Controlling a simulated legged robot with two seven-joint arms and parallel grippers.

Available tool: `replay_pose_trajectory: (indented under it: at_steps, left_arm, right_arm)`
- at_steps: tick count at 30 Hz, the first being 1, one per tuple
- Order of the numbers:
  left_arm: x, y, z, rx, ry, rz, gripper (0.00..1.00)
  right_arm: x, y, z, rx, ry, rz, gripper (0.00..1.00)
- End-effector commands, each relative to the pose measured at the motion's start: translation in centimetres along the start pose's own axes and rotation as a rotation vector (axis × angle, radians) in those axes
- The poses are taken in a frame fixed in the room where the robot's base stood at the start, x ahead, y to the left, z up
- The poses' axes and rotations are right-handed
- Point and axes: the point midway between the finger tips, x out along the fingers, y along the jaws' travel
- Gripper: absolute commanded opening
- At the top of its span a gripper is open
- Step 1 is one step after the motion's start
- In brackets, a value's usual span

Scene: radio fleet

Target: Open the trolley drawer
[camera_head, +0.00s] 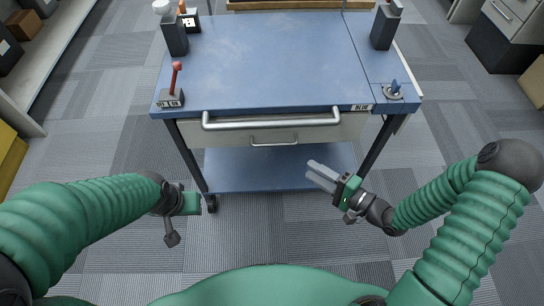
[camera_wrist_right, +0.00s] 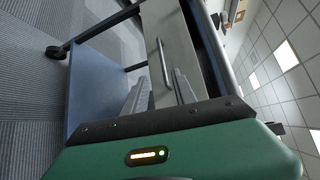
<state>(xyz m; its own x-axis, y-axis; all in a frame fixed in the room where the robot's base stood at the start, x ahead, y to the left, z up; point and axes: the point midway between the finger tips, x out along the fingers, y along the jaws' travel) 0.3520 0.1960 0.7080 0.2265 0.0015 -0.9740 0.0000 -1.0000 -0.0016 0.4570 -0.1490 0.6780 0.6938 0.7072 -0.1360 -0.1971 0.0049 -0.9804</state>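The blue trolley (camera_head: 270,60) stands in front of me. Its grey drawer front (camera_head: 225,132) sits under the top and looks shut. The small drawer handle (camera_head: 274,141) is below the large push bar (camera_head: 270,121). My right gripper (camera_head: 318,174) is low and right of the drawer handle, apart from it, with its fingers spread and empty. In the right wrist view the drawer handle (camera_wrist_right: 164,62) shows beyond and between the two fingertips (camera_wrist_right: 160,88). My left gripper (camera_head: 195,204) is near the trolley's front left wheel; its fingers are not clear.
A red lever (camera_head: 175,78) stands on the trolley's front left corner, and a dark blue knob (camera_head: 394,90) is at the right. Dark holders stand at the back corners. The lower shelf (camera_head: 270,168) is empty. The floor between me and the trolley is clear.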

Motion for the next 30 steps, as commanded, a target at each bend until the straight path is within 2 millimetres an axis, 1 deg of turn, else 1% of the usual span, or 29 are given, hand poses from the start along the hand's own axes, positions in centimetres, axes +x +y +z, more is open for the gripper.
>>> replay_pose_trajectory:
  at_steps: [2,5,12,18,21,24,30]
  left_arm:
    - [0.1,0.0,0.0,0.0,0.001,0.0,0.36]
    - [0.6,0.0,0.1,0.0,0.002,0.0,0.36]
    - [2.4,0.0,0.5,0.0,0.001,0.0,0.36]
    - [3.8,0.0,0.9,0.0,0.001,0.0,0.36]
    - [4.2,0.0,1.0,0.0,0.001,0.0,0.36]
    - [4.3,0.0,1.0,0.0,0.001,0.0,0.36]
    - [4.3,0.0,1.0,0.0,0.001,0.0,0.36]
  right_arm:
    - [0.8,-0.2,0.1,0.001,-0.004,-0.004,0.33]
    - [2.7,-0.1,0.1,-0.002,-0.006,-0.003,0.33]
    - [9.0,0.1,0.1,-0.003,-0.005,-0.001,0.33]
    - [13.9,0.1,0.1,-0.004,-0.003,-0.001,0.33]
    - [15.5,0.0,0.1,-0.004,-0.002,0.0,0.33]
    - [16.4,-0.1,0.1,-0.003,0.0,0.001,0.33]
    - [16.7,-0.3,0.1,-0.002,0.001,0.001,0.33]
